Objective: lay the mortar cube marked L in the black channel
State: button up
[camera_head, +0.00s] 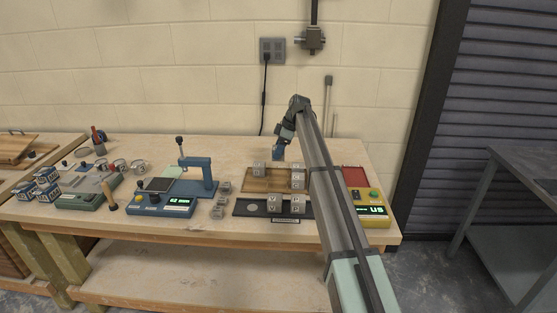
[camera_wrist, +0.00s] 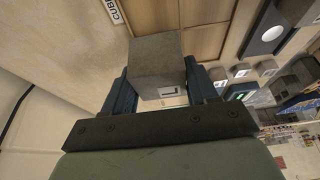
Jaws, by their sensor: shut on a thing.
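My gripper (camera_wrist: 159,74) is shut on a grey mortar cube (camera_wrist: 158,58), with a finger on each side of it. In the head view my gripper (camera_head: 280,151) hangs at the back of the bench, above or behind the wooden tray (camera_head: 275,186); the held cube is not clear there. The black channel (camera_head: 243,209) lies in front of the wooden tray, with a pale disc at its left and cubes (camera_head: 298,204) at its middle and right. The channel also shows at top right in the wrist view (camera_wrist: 254,46).
More cubes stand in the wooden tray (camera_head: 258,168) and left of the channel (camera_head: 218,212). A blue press (camera_head: 200,175) stands to the left. A yellow scale (camera_head: 373,213) with a red tray (camera_head: 354,176) stands at right. My arm hides part of the bench.

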jog(key=s+a+r+n, duration=0.1)
jog(key=s+a+r, duration=0.1)
jog(key=s+a, duration=0.45)
jog(key=s+a+r+n, duration=0.1)
jog(key=s+a+r, duration=0.15)
jog(key=s, duration=0.65)
jog(key=s+d+f+m, duration=0.1)
jog(key=s+f+m, duration=0.15)
jog(key=s, duration=0.35)
jog(key=shift+n, duration=0.25)
jog(key=shift+f, duration=4.75)
jog(key=shift+f, duration=0.1)
jog(key=o, duration=1.2)
jog(key=shift+o, duration=0.2)
jog(key=v, duration=1.2)
